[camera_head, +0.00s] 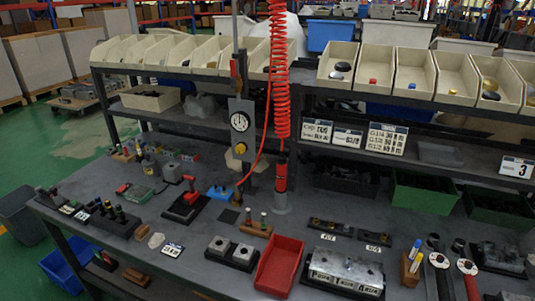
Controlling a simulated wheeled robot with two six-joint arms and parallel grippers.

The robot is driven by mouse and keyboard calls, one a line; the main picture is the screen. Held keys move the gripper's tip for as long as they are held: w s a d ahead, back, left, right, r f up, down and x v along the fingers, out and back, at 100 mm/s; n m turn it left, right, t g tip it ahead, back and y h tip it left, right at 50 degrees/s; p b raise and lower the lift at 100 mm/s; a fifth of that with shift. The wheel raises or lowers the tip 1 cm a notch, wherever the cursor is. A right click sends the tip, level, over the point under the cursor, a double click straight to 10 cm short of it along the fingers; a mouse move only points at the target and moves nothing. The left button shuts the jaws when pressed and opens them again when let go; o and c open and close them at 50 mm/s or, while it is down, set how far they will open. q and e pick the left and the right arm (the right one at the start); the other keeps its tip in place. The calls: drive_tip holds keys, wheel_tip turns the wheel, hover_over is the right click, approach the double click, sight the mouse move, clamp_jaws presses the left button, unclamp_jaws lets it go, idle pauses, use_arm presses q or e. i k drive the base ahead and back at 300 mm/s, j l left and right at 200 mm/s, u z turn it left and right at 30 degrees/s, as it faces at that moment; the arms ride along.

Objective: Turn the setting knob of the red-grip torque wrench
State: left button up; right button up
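The red-grip torque wrench (472,287) is at the bottom right of the head view. Its round white head (467,267) points away from me and its red grip runs down out of the frame. A second torque wrench with a dark grip (439,261) lies just left of it, with a similar round white head. The setting knob of the red-grip wrench cannot be made out. Neither of my grippers shows in this view.
Another grey block (499,258) sits close on the right. A red coiled hose (280,75) hangs above the middle of the bench. Shelves with bins (393,72) rise behind.

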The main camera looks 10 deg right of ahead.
sight(468, 265)
drive_tip(key=z, duration=1.8)
